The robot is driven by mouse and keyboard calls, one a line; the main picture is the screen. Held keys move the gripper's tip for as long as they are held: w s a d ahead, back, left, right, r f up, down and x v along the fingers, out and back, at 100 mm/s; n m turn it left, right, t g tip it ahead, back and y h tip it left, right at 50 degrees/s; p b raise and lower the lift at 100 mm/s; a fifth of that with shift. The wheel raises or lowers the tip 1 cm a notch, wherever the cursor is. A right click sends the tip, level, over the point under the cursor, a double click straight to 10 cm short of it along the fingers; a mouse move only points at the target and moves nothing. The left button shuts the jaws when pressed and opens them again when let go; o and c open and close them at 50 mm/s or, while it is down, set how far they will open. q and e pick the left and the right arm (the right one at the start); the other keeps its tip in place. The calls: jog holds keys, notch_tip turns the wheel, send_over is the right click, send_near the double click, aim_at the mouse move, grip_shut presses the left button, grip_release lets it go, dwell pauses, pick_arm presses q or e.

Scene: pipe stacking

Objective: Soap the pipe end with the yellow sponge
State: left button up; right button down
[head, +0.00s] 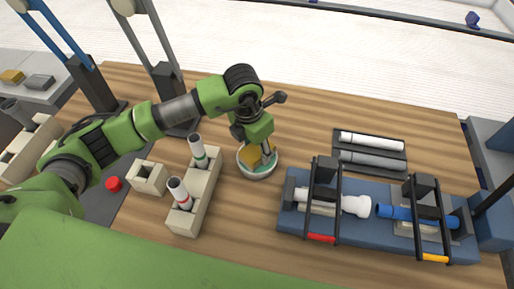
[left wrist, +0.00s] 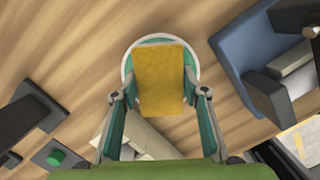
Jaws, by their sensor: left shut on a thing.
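The yellow sponge (head: 251,157) is held in my left gripper (head: 262,148), over the white bowl (head: 259,176) with teal liquid. Whether the sponge touches the liquid cannot be told. In the left wrist view the sponge (left wrist: 160,78) sits between the fingers of my left gripper (left wrist: 160,92) and covers most of the bowl, whose white rim (left wrist: 150,39) shows around it. A white pipe (head: 335,203) with a wide end lies in the blue fixture. A blue pipe (head: 415,215) lies there too, its end facing the white pipe's wide end. My right gripper is not in view.
The blue fixture (head: 283,218) has black clamps with red and orange handles. Behind it a dark tray (head: 338,157) holds a white and a grey pipe. Beige holders (head: 199,207) with upright pipes stand left of the bowl. A red button (head: 113,184) lies farther left.

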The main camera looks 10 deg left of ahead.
aim_at(257, 149)
pick_arm(q)
jog(key=shift+s+f+b, duration=0.1)
jog(key=shift+f+b, duration=0.05)
jog(key=shift+b, duration=0.15)
dwell(1.2)
jog(key=shift+r+p, duration=1.75)
jog(key=shift+r, duration=1.85)
jog(key=shift+f, duration=0.1)
